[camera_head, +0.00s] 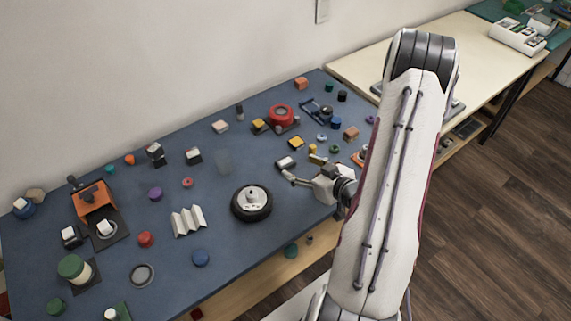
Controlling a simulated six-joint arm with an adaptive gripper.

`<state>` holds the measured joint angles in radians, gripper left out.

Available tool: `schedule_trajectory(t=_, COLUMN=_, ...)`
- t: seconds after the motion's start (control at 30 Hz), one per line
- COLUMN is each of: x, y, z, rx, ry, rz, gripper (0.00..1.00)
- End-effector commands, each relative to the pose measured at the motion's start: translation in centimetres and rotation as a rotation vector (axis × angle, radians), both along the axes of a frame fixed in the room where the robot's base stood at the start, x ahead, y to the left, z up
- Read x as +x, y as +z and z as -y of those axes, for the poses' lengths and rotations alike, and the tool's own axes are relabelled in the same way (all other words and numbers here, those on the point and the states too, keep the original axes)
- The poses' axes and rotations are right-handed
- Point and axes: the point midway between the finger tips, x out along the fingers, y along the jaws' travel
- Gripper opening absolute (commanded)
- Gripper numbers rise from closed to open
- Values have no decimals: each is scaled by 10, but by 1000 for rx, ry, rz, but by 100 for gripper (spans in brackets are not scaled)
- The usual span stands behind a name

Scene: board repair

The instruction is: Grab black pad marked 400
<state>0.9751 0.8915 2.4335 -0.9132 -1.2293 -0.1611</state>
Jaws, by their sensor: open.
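My gripper (290,177) is at the end of my arm, low over the right-middle part of the blue mat. Its fingers point left and are open, with nothing visible between them. A small dark block with a pale top (285,162) lies just beyond the fingertips. Similar dark pieces with pale tops stand further left, one at the back (155,152), one beside it (194,155) and one at the left (70,235). No marking 400 can be read, so I cannot tell which piece is the black pad.
A black wheel-like disc (251,203) lies close to the left of my gripper. A white zigzag piece (188,221), an orange device (94,198) and a red round part (281,115) also occupy the blue mat (215,285). My arm hides the mat's right end.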

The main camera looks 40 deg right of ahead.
Motion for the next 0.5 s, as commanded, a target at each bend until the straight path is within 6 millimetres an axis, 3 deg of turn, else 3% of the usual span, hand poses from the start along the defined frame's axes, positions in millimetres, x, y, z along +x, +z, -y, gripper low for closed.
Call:
schedule_trajectory(t=0.3, x=18, y=-10, z=-1, rx=0, ry=1, rz=-1, gripper=61)
schedule_trajectory(t=0.5, x=20, y=-10, z=0, rx=0, ry=0, rz=-1, gripper=61)
